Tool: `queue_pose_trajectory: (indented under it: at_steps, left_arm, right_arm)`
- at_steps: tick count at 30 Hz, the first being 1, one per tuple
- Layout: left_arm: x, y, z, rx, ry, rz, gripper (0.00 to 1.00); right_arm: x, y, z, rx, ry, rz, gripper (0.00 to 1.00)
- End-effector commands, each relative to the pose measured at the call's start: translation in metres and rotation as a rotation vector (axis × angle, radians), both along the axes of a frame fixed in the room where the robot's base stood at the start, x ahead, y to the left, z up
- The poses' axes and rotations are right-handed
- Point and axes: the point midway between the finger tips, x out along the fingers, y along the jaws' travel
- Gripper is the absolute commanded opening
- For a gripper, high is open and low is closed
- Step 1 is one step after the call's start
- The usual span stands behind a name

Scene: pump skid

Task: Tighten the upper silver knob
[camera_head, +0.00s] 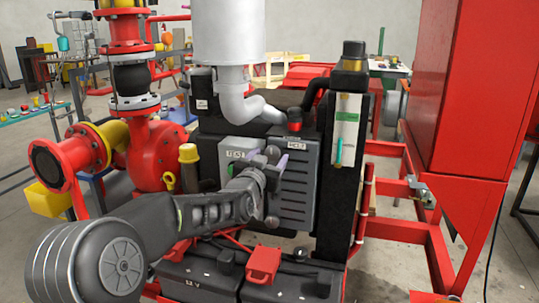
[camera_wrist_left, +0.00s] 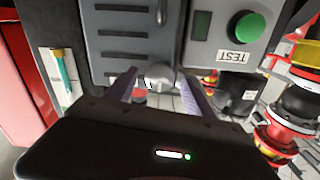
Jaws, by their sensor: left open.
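The upper silver knob (camera_wrist_left: 158,74) shows in the left wrist view, on the face of the dark grey cabinet (camera_wrist_left: 128,35). My left gripper (camera_wrist_left: 158,82) is open, with one pale purple finger on each side of the knob and a visible gap to both. In the head view my left gripper (camera_head: 272,165) is in front of the cabinet (camera_head: 300,185) and hides the upper knob. A second, lower silver knob (camera_wrist_left: 161,14) is at the top edge of the inverted wrist view. My right gripper is not in view.
A grey control box with a green button (camera_wrist_left: 249,27) and a TEST label (camera_wrist_left: 236,56) sits beside the knob. A red pump (camera_head: 155,150) stands to the left. Batteries (camera_head: 200,280) and a red clamp (camera_head: 264,264) lie below. A red frame (camera_head: 400,225) is at right.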

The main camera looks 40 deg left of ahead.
Motion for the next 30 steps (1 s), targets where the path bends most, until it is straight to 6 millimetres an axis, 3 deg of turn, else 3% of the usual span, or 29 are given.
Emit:
queue_pose_trajectory:
  at_steps: [9,30]
  left_arm:
    - [0.0035,0.0012,-0.0001,0.0,-0.001,0.0,0.62]
    - [0.0033,0.0011,-0.0001,0.0,0.0,0.0,0.05]
  right_arm:
    - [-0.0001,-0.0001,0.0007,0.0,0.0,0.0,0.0]
    - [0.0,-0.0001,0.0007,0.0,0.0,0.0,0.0]
